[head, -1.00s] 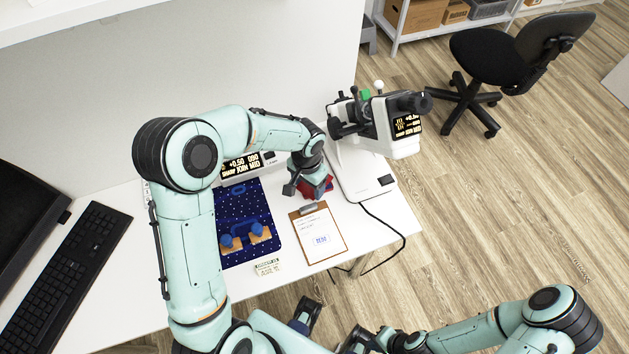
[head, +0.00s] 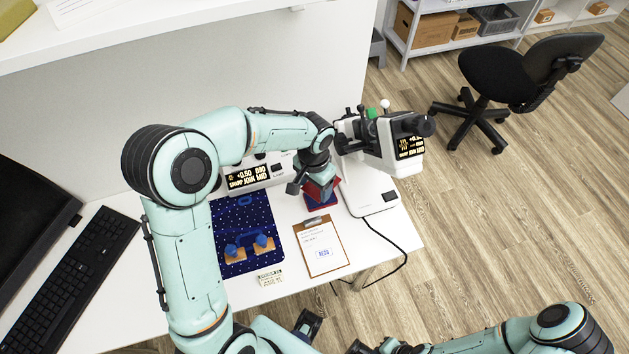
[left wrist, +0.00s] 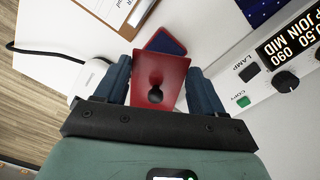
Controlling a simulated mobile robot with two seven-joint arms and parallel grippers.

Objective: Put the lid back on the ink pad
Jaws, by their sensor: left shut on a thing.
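My left gripper (head: 306,184) is shut on the red lid (head: 319,189) of the ink pad. In the left wrist view the lid (left wrist: 160,78) is tilted between the two fingers (left wrist: 157,88), with a dark round mark on its face. The open ink pad (head: 321,204), a dark blue pad in a red case, lies on the white desk just beyond. It also shows partly behind the lid in the left wrist view (left wrist: 166,42). The lid is apart from the pad. My right gripper (head: 360,346) is at the bottom edge, mostly cut off.
A clipboard (head: 321,262) lies in front of the pad. A white device with a display (head: 248,177) stands to the left, a microscope-like instrument (head: 385,145) to the right. A dotted blue mat (head: 232,215) holds blue-and-orange parts. A cable (head: 400,262) runs over the desk's right side.

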